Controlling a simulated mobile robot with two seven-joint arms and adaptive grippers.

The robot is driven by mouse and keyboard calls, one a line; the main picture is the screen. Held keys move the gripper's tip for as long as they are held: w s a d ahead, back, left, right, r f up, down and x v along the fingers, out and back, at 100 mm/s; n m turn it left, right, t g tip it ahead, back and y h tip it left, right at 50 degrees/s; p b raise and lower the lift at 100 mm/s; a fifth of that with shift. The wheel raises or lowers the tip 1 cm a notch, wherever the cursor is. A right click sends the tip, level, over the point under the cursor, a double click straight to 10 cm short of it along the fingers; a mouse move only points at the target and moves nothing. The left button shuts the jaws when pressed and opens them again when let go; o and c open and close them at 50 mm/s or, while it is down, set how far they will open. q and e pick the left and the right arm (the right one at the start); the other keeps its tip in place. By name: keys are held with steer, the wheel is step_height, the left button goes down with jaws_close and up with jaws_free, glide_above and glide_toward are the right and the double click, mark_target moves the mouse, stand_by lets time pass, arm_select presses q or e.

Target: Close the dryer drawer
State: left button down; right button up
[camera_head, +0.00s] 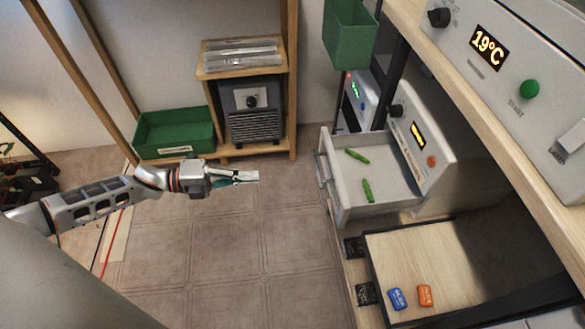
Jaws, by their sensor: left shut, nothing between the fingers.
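The dryer drawer (398,205) is a light grey box pulled out to the left from the dryer (437,165) at the right. Two green pods (367,190) lie inside it. Its handle (324,170) is on the left front face, toward my left arm. My left gripper (256,177) is shut and empty, pointing right, apart from the handle with a gap of floor between them in the picture. My right gripper is not in view.
Below the dryer drawer a wooden-bottomed drawer (452,262) is also open, holding a blue and an orange packet (425,295). A counter (480,110) with a control panel overhangs at right. A green crate (175,132) and wooden shelf (240,65) stand behind. The tiled floor is clear.

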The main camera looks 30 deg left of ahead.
arm_select(q)
steer(key=r+b+x, duration=0.1)
steer(key=x, duration=1.2)
steer(key=shift+w+d+r, duration=0.25)
steer(key=shift+w+d, duration=0.1)
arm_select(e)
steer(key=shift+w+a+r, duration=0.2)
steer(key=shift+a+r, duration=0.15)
arm_select(q)
glide_above(371, 179)
steer(key=a, duration=0.1)
steer(key=shift+s+a+f+b, duration=0.1)
steer(key=shift+s+b, duration=0.25)
steer(key=shift+s, duration=0.1)
steer(key=shift+x, duration=0.75)
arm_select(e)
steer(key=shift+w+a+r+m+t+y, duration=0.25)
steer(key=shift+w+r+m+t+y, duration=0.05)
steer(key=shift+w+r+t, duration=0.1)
arm_select(q)
steer(key=shift+w, duration=0.1)
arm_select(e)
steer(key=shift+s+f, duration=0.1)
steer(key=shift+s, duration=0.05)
